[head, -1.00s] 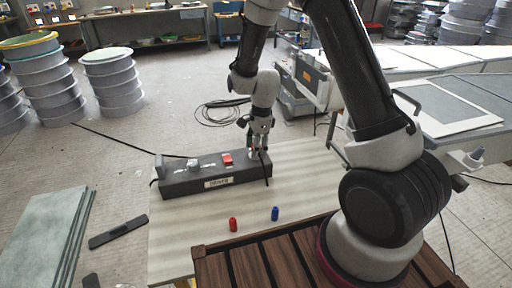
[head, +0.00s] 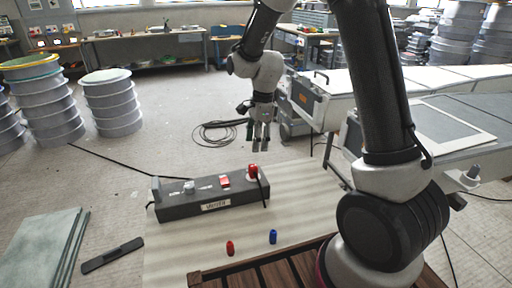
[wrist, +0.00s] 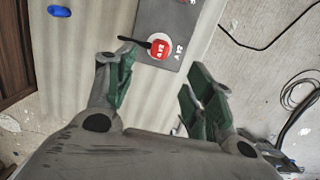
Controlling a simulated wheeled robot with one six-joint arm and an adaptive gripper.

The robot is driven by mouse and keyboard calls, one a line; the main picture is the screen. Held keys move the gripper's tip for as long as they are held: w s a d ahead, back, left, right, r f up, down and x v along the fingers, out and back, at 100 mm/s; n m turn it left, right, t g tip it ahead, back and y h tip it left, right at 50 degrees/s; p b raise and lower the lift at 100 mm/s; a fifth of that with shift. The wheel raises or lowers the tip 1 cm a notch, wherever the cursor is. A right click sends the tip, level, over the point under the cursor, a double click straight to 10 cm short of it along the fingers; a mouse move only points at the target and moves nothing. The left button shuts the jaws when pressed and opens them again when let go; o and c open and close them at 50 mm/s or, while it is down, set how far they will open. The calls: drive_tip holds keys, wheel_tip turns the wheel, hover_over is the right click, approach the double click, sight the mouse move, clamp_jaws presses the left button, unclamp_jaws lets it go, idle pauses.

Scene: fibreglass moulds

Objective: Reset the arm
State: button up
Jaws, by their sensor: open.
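My gripper (head: 260,143) is raised above the back right end of the dark box on the table, pointing down, with nothing between its fingers. In the wrist view my gripper (wrist: 158,95) shows its two green-padded fingers spread wide apart. The dark box (head: 173,208) carries a label on its front and has a red plug-like piece (head: 253,171) with a black cable at its right end. That red piece also shows in the wrist view (wrist: 160,49), beyond the fingertips and apart from them.
A red switch (head: 224,181) and a pale fitting (head: 189,187) sit on the box. Stacked round moulds (head: 112,100) stand at the left.

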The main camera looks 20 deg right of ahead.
idle(0.4)
drive_tip(key=s+d+r+n+t, duration=0.1)
drive_tip(key=s+d+r+n, duration=0.3)
drive_tip(key=s+r+n, duration=0.2)
drive_tip(key=s+d+r+n+t+h, duration=0.1)
drive_tip(key=s+d+r+n, duration=0.4)
drive_tip(key=s, duration=0.6)
drive_tip(key=s+d+r+n+t, duration=0.2)
drive_tip(key=s+d+r+n, duration=0.2)
drive_tip(key=s+r+n, duration=0.3)
drive_tip(key=shift+s+d+r, duration=0.25)
drive_tip(key=shift+s+r, duration=0.45)
drive_tip(key=shift+s, duration=0.55)
